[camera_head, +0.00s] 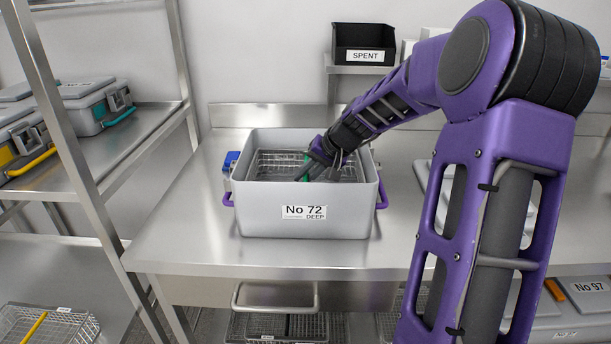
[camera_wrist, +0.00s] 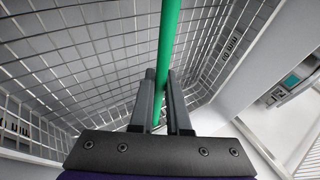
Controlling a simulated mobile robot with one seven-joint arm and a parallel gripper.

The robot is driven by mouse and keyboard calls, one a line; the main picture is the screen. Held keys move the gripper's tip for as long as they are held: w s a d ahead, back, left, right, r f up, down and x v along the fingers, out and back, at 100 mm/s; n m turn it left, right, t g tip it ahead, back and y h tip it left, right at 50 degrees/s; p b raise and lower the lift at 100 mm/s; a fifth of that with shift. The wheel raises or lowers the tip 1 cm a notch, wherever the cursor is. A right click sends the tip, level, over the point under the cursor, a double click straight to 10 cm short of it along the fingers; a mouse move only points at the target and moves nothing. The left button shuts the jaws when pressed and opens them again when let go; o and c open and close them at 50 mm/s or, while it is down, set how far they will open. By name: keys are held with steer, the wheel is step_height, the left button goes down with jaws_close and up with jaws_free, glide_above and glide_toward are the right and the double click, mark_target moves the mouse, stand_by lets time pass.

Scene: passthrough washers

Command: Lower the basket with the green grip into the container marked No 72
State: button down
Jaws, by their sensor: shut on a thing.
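The container marked No 72 (camera_head: 305,222) is an open grey box with purple handles, standing on the steel table. A wire basket (camera_head: 280,163) shows inside its opening, its upper part visible above the front wall. The basket's green grip (camera_head: 306,166) is at my gripper (camera_head: 318,165), which reaches in from the upper right. In the wrist view my gripper (camera_wrist: 160,100) is shut on the green grip (camera_wrist: 168,40), with the basket's mesh (camera_wrist: 75,60) around it. The front wall hides the basket's bottom, so I cannot tell whether it touches the container's floor.
A black SPENT bin (camera_head: 362,43) sits on a shelf behind. Closed grey cases (camera_head: 95,103) stand on the left rack. More wire baskets (camera_head: 45,325) lie below. The steel table (camera_head: 185,215) is bare left of the container. My arm covers much of the right side.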

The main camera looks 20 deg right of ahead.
steer(key=shift+c, duration=1.6)
jaws_free()
steer(key=shift+r, duration=0.1)
steer(key=shift+r+p, duration=2.45)
steer(key=shift+r, duration=0.95)
